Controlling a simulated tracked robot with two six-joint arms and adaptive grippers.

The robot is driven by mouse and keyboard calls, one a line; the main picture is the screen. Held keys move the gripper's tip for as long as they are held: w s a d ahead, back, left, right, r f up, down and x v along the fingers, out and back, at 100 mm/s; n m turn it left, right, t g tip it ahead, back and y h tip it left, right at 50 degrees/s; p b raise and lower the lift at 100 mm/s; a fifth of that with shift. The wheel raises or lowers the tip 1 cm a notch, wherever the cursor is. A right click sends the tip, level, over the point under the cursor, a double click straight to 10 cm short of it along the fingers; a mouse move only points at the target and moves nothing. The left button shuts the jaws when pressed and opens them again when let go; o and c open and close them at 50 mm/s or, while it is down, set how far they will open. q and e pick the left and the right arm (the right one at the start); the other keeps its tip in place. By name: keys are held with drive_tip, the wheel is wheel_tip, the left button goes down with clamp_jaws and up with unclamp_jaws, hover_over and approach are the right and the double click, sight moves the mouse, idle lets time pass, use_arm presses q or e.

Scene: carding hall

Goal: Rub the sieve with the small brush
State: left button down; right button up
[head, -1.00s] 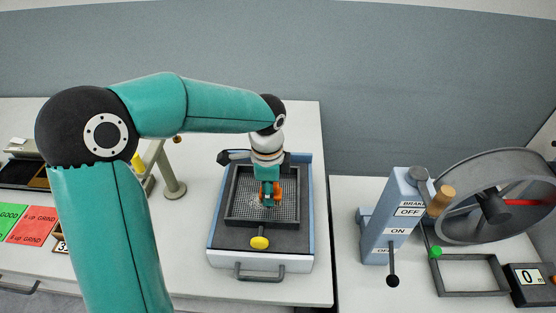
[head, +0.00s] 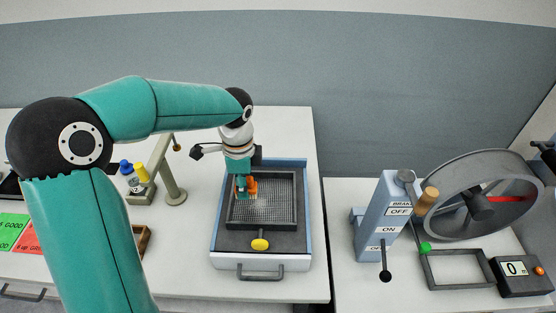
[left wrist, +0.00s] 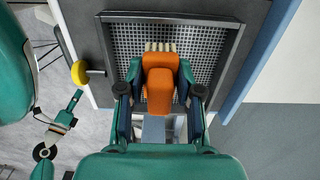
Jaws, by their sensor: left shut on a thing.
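The sieve (head: 275,211) is a dark square frame with a pale mesh, lying flat in a grey tray with a yellow knob. The small brush (head: 252,186) has an orange body; its pale bristles show in the left wrist view (left wrist: 160,47). My left gripper (head: 246,189) points down over the left part of the sieve. It is shut on the brush, with a finger on each side of the orange body. The bristles are over the mesh near one rim; whether they touch it I cannot tell. My right gripper does not show clearly in either view.
The tray's yellow knob (head: 260,244) and front handle (head: 260,273) face me. A post stand (head: 172,184) and small bottles (head: 138,174) are to the left. A blue-grey lever box (head: 383,222) and a large wheel (head: 480,200) stand on the right bench.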

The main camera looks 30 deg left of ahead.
use_arm(q)
wheel_tip(320, 180, up, 2)
drive_tip(key=shift+r+p, duration=0.1)
drive_tip(key=shift+p, duration=0.45)
drive_tip(key=shift+r+p, duration=0.45)
drive_tip(key=shift+r, duration=0.4)
